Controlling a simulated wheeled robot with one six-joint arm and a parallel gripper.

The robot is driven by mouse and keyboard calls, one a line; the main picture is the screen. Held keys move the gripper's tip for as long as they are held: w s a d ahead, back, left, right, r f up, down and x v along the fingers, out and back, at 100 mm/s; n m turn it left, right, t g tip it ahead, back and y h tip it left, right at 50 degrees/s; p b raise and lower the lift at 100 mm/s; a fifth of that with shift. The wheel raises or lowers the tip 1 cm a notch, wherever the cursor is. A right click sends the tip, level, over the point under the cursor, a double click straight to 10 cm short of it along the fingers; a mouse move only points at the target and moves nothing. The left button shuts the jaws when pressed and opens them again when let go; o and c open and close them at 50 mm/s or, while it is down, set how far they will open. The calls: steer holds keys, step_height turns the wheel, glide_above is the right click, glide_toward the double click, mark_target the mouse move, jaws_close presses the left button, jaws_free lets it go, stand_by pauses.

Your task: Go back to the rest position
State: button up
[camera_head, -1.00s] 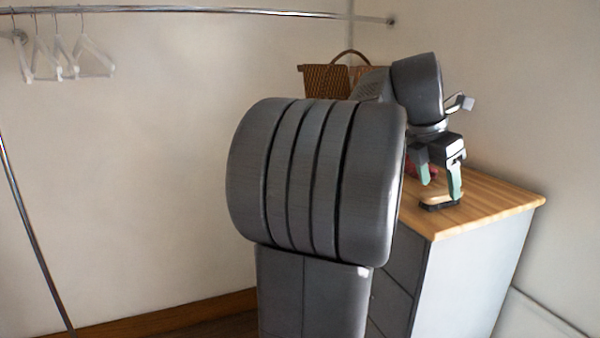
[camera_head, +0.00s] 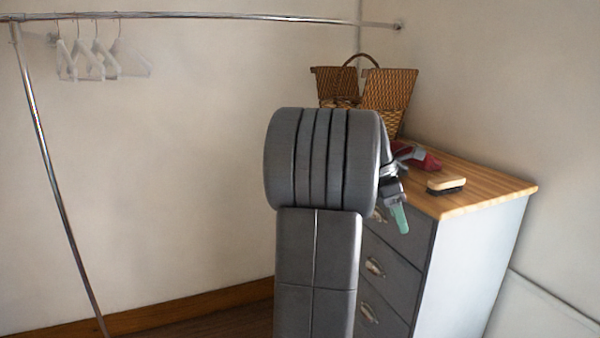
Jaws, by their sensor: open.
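My gripper (camera_head: 400,208) is beside the front of the grey chest of drawers (camera_head: 476,262), below the level of its wooden top. It is partly hidden behind my large grey arm link. One green-tipped finger shows clearly, pointing down, and I see nothing held in it. The arm is folded in close, with the big joint in the middle of the view.
A brush (camera_head: 446,185) with a pale wooden back and dark bristles lies on the chest top. A dark red item (camera_head: 425,160) lies behind it. An open wicker basket (camera_head: 388,92) stands at the back. A metal rail (camera_head: 230,15) holds several hangers (camera_head: 98,62) at left.

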steer(key=w+a+f+m+g, duration=0.1)
steer(key=w+a+f+m, duration=0.1)
steer(key=f, duration=0.5)
steer(key=w+a+f+m+g+p, duration=0.1)
steer(key=w+a+f+m, duration=0.1)
steer(key=a+f+m, duration=0.2)
step_height(320, 180, down, 3)
steer(key=shift+a+r+y, duration=0.15)
steer(key=shift+a+y, duration=0.25)
steer(key=shift+a, duration=0.8)
steer(key=shift+w, duration=0.1)
